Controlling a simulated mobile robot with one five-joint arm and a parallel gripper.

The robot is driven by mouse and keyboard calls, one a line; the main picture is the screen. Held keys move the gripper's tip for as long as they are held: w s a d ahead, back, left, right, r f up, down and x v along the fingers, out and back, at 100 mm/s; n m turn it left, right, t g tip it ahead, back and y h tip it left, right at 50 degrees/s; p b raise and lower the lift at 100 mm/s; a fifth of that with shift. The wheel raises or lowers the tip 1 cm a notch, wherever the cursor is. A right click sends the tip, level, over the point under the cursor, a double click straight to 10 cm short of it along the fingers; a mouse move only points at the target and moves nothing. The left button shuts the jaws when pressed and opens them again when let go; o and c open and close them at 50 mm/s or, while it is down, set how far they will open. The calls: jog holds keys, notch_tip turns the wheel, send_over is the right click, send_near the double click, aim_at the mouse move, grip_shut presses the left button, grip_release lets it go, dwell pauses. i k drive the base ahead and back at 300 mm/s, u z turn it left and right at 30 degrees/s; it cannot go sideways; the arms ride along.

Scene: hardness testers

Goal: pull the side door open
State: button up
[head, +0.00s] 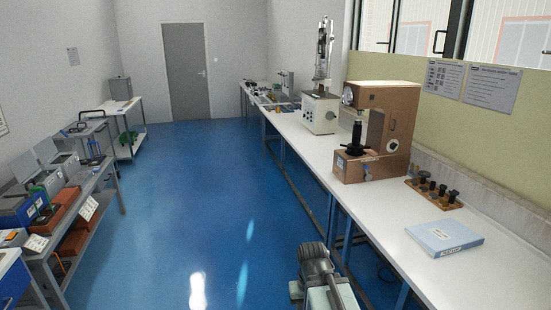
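A grey door (187,72) stands shut in the far wall, with a small handle (207,73) on its right side. A brown hardness tester (380,130) stands on the long white bench at the right; no open panel shows on it. I cannot tell whether either has the side door of the task. My gripper (315,262) seems to be the dark grey ribbed end at the bottom centre, low beside the bench and far from the grey door. Its fingers cannot be made out, and it touches neither door nor tester.
The white bench (440,280) runs along the right wall and bears a blue-white box (444,237), a wooden rack (432,193) and a pale tester (320,112). Grey tables (105,180) with instruments line the left. The blue floor (200,190) between is clear.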

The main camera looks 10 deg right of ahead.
aim_at(398, 121)
jog(key=z, duration=0.1)
jog(key=i, duration=2.1)
jog(key=z, duration=0.15)
